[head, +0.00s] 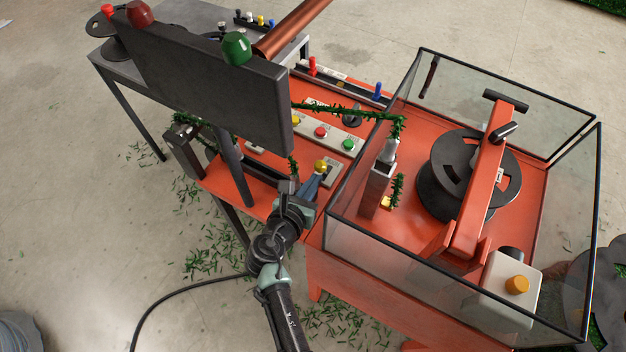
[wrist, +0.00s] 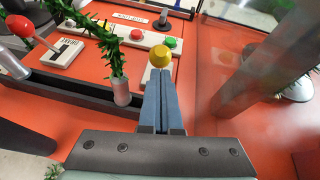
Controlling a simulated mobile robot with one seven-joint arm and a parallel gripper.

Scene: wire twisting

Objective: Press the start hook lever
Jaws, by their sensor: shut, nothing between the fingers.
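A lever with a yellow ball knob (head: 321,164) stands on a pale labelled plate (head: 331,175) on the orange machine top. Its label is too hidden to read, so I cannot tell for sure that it is the start hook lever. My gripper (head: 316,174) is shut and empty, with its blue fingers right at this knob. In the wrist view the yellow knob (wrist: 160,54) shows just beyond the fingertips (wrist: 161,73); I cannot tell whether they touch. A red ball lever (wrist: 15,30) with a white label plate (wrist: 62,52) is at the left.
A dark panel (head: 210,80) rises at the left of my arm. A glass-walled box with a black reel (head: 440,190) stands at the right. A button strip with a red button (head: 320,132) and a green button (head: 348,145) lies behind.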

